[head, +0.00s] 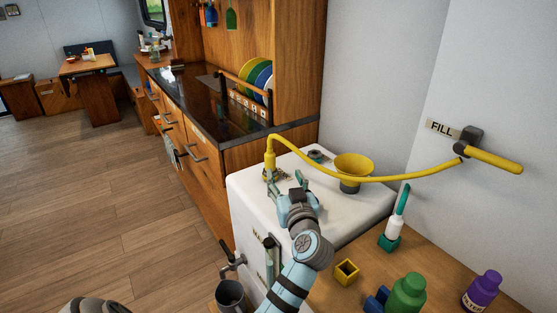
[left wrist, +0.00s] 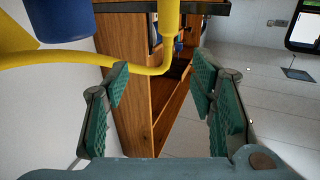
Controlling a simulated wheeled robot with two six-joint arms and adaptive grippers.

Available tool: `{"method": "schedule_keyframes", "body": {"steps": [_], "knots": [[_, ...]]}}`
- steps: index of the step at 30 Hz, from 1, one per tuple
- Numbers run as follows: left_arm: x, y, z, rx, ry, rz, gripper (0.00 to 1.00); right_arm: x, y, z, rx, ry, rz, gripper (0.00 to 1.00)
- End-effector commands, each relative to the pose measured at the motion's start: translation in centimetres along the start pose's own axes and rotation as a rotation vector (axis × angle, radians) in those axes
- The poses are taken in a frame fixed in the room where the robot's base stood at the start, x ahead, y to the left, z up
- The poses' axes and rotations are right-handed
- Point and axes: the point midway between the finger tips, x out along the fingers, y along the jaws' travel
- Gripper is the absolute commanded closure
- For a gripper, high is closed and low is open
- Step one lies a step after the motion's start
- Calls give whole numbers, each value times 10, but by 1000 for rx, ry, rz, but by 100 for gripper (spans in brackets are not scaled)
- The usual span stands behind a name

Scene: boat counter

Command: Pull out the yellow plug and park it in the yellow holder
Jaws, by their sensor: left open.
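The yellow plug (head: 269,156) stands upright at the far left part of the white tank top, with a yellow hose (head: 375,180) running from its upper end to the wall fitting. My left gripper (head: 286,182) is open and empty, just in front of the plug. In the left wrist view, the yellow plug piece (left wrist: 168,28) shows beyond the open fingers (left wrist: 160,85), apart from them. The square yellow holder (head: 346,270) sits on the wooden counter, open side up and seemingly empty.
A yellow funnel (head: 352,166) stands under the hose on the white tank (head: 240,190). A teal-and-white brush (head: 396,220), a green bottle (head: 407,293) and a purple bottle (head: 481,290) stand on the wooden counter. A grey mug (head: 230,296) is below the tap (head: 231,258).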

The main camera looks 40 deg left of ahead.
Motion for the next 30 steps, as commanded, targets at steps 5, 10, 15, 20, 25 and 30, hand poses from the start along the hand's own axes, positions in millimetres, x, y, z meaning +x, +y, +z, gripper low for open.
{"method": "schedule_keyframes", "body": {"steps": [5, 10, 15, 20, 25, 30], "knots": [[44, 1, -2, 4, 5, -1, 49, 1, 0, 5, 0, -7, 0, 51], [79, 2, 0, 1, 1, 3, 49, 4, -1, 11, -1, -17, -1, 51], [104, -4, 0, 2, 1, -1, 49, 5, -1, 8, 0, -12, -1, 51], [133, -8, 1, 1, 1, 1, 49, 9, -1, 7, 0, -9, -1, 51], [138, -8, 0, 0, -1, 1, 49, 9, -1, 6, 0, -8, -1, 51], [138, -8, 0, 0, 0, 1, 63, 8, -2, 6, 0, -8, -1, 51]]}}
